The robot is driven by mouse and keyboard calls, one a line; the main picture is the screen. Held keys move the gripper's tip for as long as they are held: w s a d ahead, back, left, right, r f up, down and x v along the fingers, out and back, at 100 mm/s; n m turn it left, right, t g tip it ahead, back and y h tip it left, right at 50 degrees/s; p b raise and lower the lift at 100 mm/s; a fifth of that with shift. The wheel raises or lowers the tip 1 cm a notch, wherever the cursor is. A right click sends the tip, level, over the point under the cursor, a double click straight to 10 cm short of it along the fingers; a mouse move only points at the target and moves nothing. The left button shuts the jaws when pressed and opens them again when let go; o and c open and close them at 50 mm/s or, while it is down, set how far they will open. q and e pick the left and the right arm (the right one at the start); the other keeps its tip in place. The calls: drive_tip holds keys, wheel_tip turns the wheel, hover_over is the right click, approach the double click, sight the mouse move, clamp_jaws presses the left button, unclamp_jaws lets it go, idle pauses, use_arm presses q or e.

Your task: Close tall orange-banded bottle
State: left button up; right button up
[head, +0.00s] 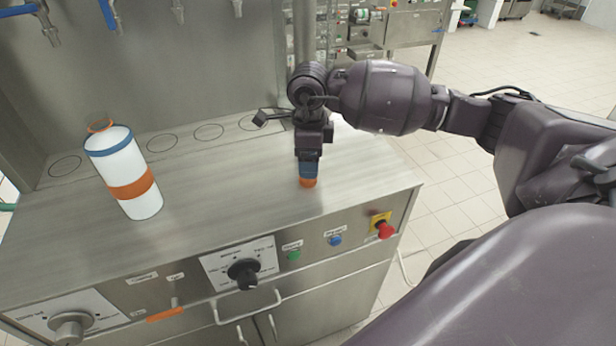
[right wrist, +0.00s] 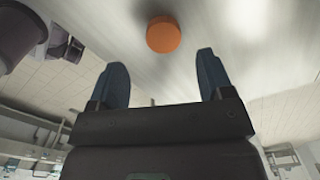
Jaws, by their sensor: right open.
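The tall bottle (head: 125,168) stands upright on the left of the steel counter in the head view. It is white, with a blue ring, an orange band and a narrow orange-brown neck at its top. A small orange cap (head: 308,183) is at the right of the counter, and it also shows in the right wrist view (right wrist: 165,35). My right gripper (head: 308,170) points down right above the cap. In the right wrist view its open fingers (right wrist: 164,78) have nothing between them, and the cap lies just beyond the tips. My left gripper is not in view.
Several marked circles (head: 209,132) run along the back of the counter (head: 230,185), below hanging taps (head: 110,15). Knobs (head: 244,272), buttons and a red emergency stop (head: 386,230) are on the front panel. The counter between bottle and cap is clear.

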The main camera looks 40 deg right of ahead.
drive_tip(key=shift+f, duration=0.1)
drive_tip(key=shift+w+d+f, duration=0.1)
drive_tip(key=shift+w+f, duration=0.05)
drive_tip(key=shift+f, duration=1.15)
drive_tip(key=shift+w+f, duration=0.1)
drive_tip(key=shift+f, duration=1.2)
drive_tip(key=c, duration=1)
wheel_tip(320, 180, up, 20)
drive_tip(key=shift+r, duration=0.1)
